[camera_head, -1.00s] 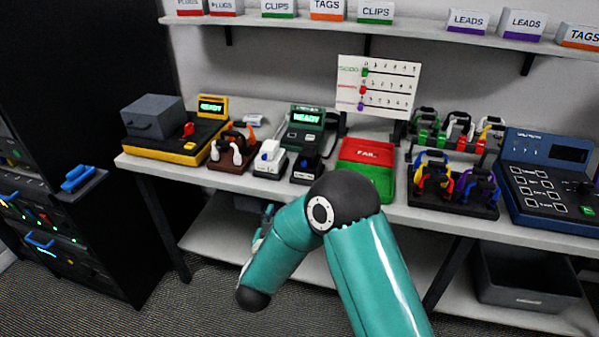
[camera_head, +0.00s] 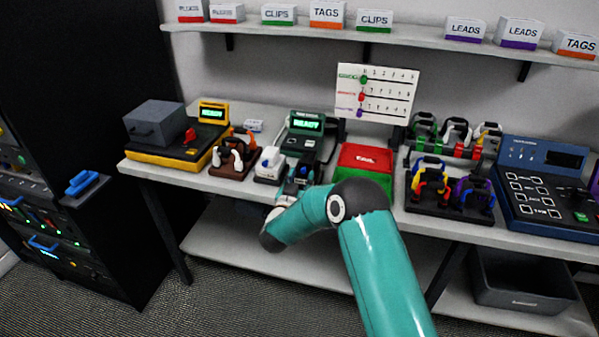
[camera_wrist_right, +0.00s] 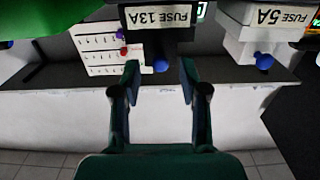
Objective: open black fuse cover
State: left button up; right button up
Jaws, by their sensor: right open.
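The black fuse box shows in the wrist view as a dark block with an upside-down "FUSE 13A" label (camera_wrist_right: 160,18) and a blue knob (camera_wrist_right: 160,65) at its front. My right gripper (camera_wrist_right: 159,78) is open, with one finger on each side of the knob in that view; I cannot tell whether either touches it. In the head view my right gripper (camera_head: 297,184) is at the bench's front edge, and the black fuse box there is largely hidden by it. My left gripper is not in view.
A white fuse box (camera_head: 270,162) labelled "FUSE 5A" stands close to the left of the black one. A brown holder (camera_head: 232,160) is further left. A red and green tray (camera_head: 366,160) stands to the right, and a green "READY" unit (camera_head: 307,127) behind.

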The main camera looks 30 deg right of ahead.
jog(key=shift+x, duration=1)
grip_shut()
